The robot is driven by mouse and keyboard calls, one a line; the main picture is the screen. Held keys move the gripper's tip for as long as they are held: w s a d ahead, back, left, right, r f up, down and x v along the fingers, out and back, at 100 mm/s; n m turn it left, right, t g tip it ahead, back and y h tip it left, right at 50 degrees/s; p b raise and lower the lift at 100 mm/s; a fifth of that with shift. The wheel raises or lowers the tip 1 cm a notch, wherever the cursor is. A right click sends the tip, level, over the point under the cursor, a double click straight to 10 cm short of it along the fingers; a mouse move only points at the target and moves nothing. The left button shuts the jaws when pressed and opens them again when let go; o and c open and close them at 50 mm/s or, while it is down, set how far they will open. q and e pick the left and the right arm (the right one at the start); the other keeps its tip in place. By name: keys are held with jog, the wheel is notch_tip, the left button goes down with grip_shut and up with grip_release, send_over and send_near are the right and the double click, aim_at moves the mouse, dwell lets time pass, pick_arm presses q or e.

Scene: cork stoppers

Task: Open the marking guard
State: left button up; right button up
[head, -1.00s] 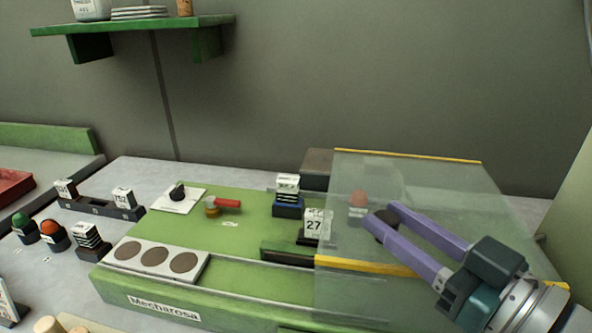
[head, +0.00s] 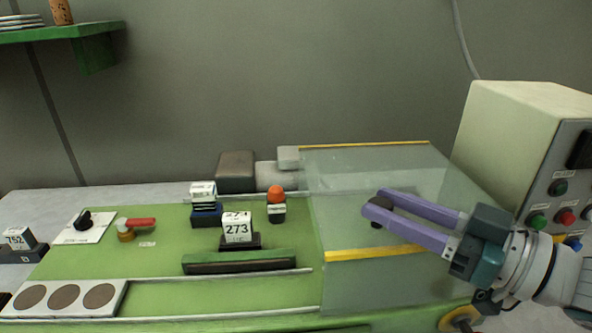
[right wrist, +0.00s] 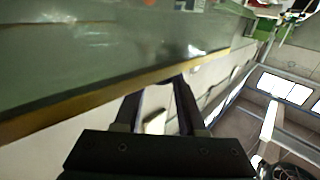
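The marking guard is a clear panel (head: 345,280) with yellow strips along its front and back edges, over the right part of the green marking station (head: 160,255). The guard stands clear of an orange-topped stamp (head: 276,193) and a white block marked 273 (head: 237,228). My left gripper is out of view.
A beige control box (head: 515,130) with coloured buttons stands right of the guard, near my right arm. A green shelf (head: 95,55) hangs at upper left.

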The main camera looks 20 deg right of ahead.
jog(key=o, duration=0.4)
jog(key=v, duration=1)
jog(key=shift+b, duration=0.35)
